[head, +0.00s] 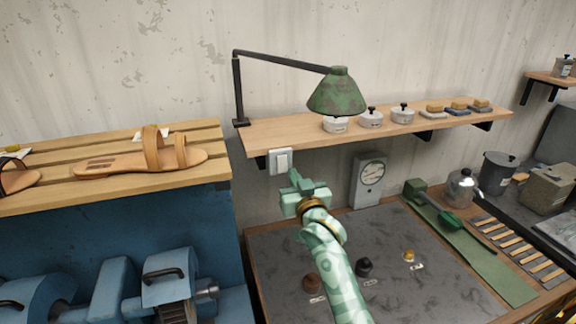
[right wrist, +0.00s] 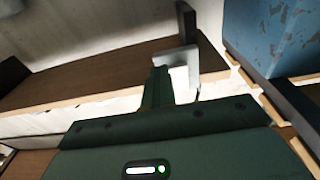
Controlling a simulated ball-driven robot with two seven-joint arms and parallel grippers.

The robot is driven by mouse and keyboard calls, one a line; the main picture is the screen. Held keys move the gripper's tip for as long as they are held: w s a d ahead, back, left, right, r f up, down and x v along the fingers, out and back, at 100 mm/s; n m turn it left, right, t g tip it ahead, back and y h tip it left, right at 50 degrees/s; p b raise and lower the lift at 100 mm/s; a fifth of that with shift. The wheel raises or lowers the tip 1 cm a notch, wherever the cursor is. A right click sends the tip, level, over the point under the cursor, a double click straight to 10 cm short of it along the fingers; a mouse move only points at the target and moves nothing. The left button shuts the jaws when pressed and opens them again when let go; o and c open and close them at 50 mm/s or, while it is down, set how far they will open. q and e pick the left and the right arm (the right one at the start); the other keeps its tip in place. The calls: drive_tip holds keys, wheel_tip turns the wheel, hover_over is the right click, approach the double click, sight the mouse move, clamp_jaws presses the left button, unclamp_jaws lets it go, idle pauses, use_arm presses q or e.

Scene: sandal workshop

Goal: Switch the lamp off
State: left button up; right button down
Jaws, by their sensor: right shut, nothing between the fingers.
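The lamp (head: 338,93) has a worn green shade on a dark jointed arm, clamped at the left end of the wooden wall shelf. I cannot tell from its shade whether it is lit. A white wall switch (head: 280,161) sits just below the shelf's left end. It also shows as a pale block in the right wrist view (right wrist: 182,82). My right gripper (head: 296,178) is shut and empty, just below and right of the switch in the head view. In the right wrist view its fingers (right wrist: 158,84) partly cover the switch; contact cannot be told. My left gripper is not in view.
The wall shelf (head: 285,132) runs above my right gripper and holds several white tins and brushes. A slatted rack (head: 120,187) with sandals stands left, above blue machinery (head: 120,285). A grey box with a dial (head: 369,178) stands to the right, behind a dark work mat (head: 400,245).

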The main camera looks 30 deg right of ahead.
drive_tip(key=shift+y, duration=0.4)
drive_tip(key=s+a+p, duration=0.2)
drive_tip(key=a, duration=0.1)
drive_tip(key=shift+s+a, duration=0.15)
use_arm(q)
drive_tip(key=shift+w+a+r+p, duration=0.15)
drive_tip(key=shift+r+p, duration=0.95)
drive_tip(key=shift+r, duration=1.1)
use_arm(e)
drive_tip(key=shift+r+v, duration=0.2)
drive_tip(key=shift+v, duration=1.05)
drive_tip(key=shift+r+v, duration=0.25)
drive_tip(key=shift+v, duration=1)
